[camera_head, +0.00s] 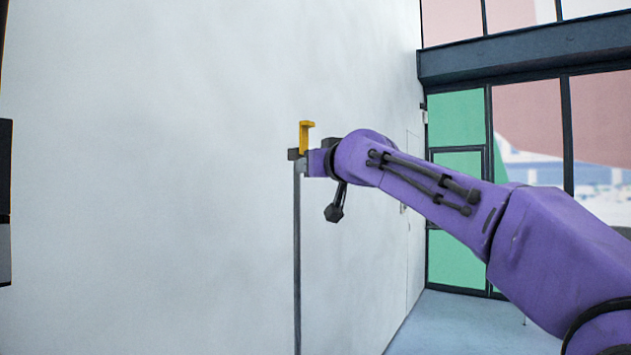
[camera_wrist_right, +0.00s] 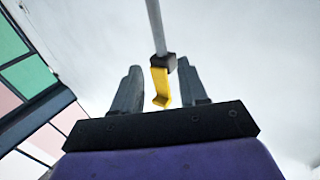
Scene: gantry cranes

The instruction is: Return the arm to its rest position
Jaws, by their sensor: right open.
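My right arm (camera_head: 420,185) is purple and reaches in from the right in the head view, stretched out towards the pale wall. Its gripper (camera_wrist_right: 158,68) is open, with two grey fingers apart in the right wrist view. A yellow hook-shaped piece (camera_wrist_right: 159,87) with a dark block at its end shows between the fingers. I cannot tell whether the fingers touch it. In the head view the yellow piece (camera_head: 305,137) stands at the top of a thin grey pole (camera_head: 297,260), right at the gripper's end. My left gripper is not in view.
A large pale wall (camera_head: 150,180) fills the left and middle. Dark-framed windows (camera_head: 458,120) with green and pink panes stand at the right. Pale blue floor (camera_head: 460,325) shows below them. A dark object (camera_head: 5,190) is cut off at the left edge.

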